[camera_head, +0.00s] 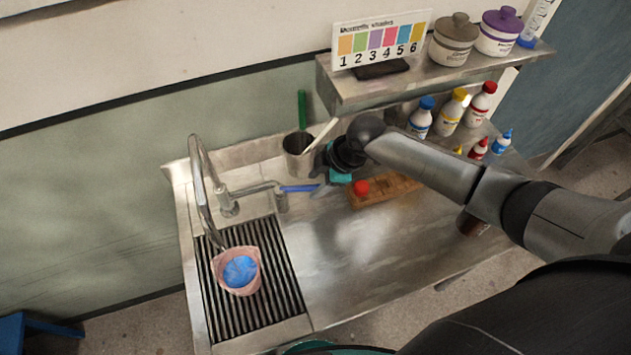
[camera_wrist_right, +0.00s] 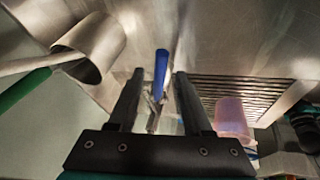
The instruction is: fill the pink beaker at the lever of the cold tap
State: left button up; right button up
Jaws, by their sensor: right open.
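The pink beaker (camera_head: 256,284) stands on the slatted drain grate under the curved spout of the tap (camera_head: 197,175). A blue surface shows inside it. It also shows in the right wrist view (camera_wrist_right: 231,116). The tap's blue lever (camera_head: 300,188) points right from the tap body. My right gripper (camera_head: 322,182) is open at the lever. In the right wrist view the blue lever (camera_wrist_right: 161,68) lies between the two spread fingers, with gaps on both sides. Dark and teal parts at the head view's bottom edge may be my left gripper; its fingers are hidden.
A metal pot (camera_head: 298,152) with a green-handled tool stands behind the lever. A wooden tray (camera_head: 392,189) with a red-topped item lies to the right. Bottles (camera_head: 449,115) stand under a shelf (camera_head: 400,84). The front middle of the steel counter (camera_head: 350,250) is clear.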

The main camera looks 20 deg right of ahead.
jog(key=shift+a+f, duration=0.1)
jog(key=shift+f, duration=0.15)
jog(key=shift+c, duration=0.2)
grip_shut()
dwell(1.2)
